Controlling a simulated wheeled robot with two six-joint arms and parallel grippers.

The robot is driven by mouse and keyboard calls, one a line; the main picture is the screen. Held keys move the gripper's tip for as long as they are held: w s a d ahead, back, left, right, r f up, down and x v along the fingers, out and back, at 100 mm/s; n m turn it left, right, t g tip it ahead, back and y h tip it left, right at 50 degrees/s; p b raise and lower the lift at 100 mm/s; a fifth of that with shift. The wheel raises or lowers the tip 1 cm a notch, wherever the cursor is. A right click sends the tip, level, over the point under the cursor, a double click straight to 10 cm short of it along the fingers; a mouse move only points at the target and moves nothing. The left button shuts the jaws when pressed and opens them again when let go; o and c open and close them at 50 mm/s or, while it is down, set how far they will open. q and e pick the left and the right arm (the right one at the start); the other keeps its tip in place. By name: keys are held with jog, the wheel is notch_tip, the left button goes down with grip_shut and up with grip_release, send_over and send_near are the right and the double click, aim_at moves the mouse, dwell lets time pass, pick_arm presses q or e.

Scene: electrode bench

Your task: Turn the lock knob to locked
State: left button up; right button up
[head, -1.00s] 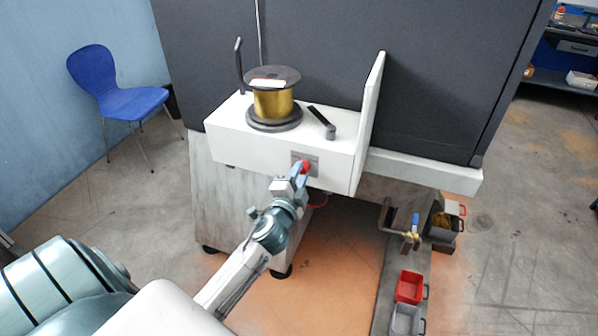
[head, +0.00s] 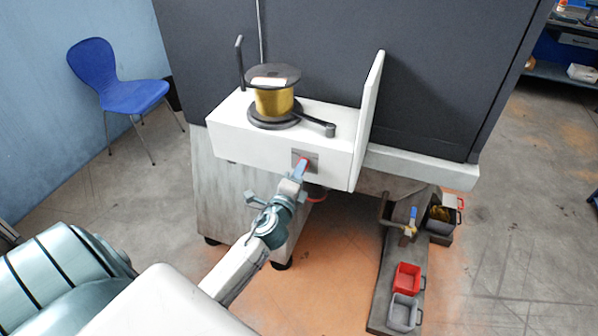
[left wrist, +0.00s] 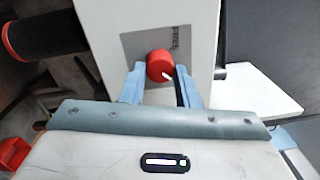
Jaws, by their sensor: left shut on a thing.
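The red lock knob (left wrist: 160,66) sits on a grey plate (left wrist: 187,45) on the front of a white box (head: 235,142). A pale pointer mark on it points to the lower right in the left wrist view. My left gripper (head: 301,169) is shut on the knob, one finger on each side. In the head view it mostly hides the knob. On top of the box a dark lever (head: 318,123) points left, its tip at the base of a spool of gold wire (head: 274,101). My right gripper is not in view.
A white upright panel (head: 370,115) stands at the box's right end, with a dark cabinet (head: 430,70) behind. A pipe with a blue-handled valve (head: 412,220) and several small bins, one red (head: 407,278), are lower right. A blue chair (head: 120,90) stands left.

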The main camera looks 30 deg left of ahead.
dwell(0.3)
pick_arm(q)
jog(key=o, duration=1)
jog(key=b+v, duration=0.3)
jog(key=v, duration=0.7)
jog(key=shift+s+d, duration=0.15)
jog(key=shift+s, duration=0.25)
